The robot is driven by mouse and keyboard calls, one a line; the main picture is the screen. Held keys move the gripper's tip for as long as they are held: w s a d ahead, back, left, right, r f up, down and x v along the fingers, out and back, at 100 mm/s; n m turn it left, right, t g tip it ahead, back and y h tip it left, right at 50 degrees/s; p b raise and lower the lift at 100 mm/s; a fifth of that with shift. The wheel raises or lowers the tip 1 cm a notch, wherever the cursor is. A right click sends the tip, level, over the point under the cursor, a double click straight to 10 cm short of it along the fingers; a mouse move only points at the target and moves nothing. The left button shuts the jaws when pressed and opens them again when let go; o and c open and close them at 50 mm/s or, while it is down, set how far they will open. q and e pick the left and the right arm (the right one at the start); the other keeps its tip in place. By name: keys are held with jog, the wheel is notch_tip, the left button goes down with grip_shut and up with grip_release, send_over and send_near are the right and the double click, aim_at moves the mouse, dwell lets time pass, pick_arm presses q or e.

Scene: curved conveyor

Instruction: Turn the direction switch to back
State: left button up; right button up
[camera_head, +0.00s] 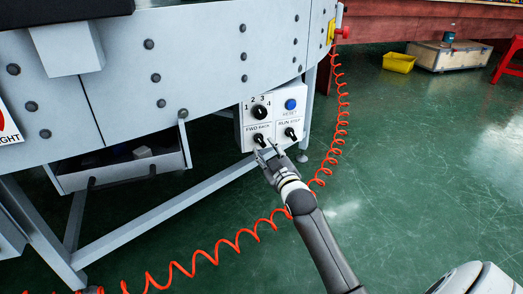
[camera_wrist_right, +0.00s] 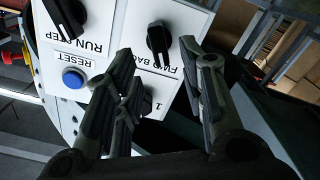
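The direction switch is a black knob (camera_head: 259,139) marked FWD and BACK, low on the left of a white control panel (camera_head: 242,130). In the right wrist view the panel appears turned over, and the switch (camera_wrist_right: 159,39) is near the top centre. My right gripper (camera_head: 268,154) is just in front of and below the switch. In the right wrist view its two fingers (camera_wrist_right: 166,65) are spread, with the switch beyond the gap and apparently nothing held. Contact with the knob is not visible. I cannot tell which label the knob points at. My left gripper is out of view.
Nearby on the panel are a numbered dial (camera_head: 260,112), a blue RESET button (camera_head: 290,104) and the RUN/STEP knob (camera_head: 290,134). A coiled red hose (camera_head: 335,140) hangs at the right of the panel and runs along the green floor. The floor at right is largely clear.

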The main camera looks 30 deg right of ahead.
aim_at(261, 142)
jog(key=b+x, duration=0.2)
jog(key=x, duration=0.1)
jog(key=shift+w+f, duration=0.2)
jog(key=shift+w, duration=0.05)
jog(key=shift+r+b+x, duration=0.2)
jog(key=shift+b+x, duration=0.65)
jog(key=shift+x, duration=0.15)
jog(key=shift+c, duration=0.5)
grip_shut()
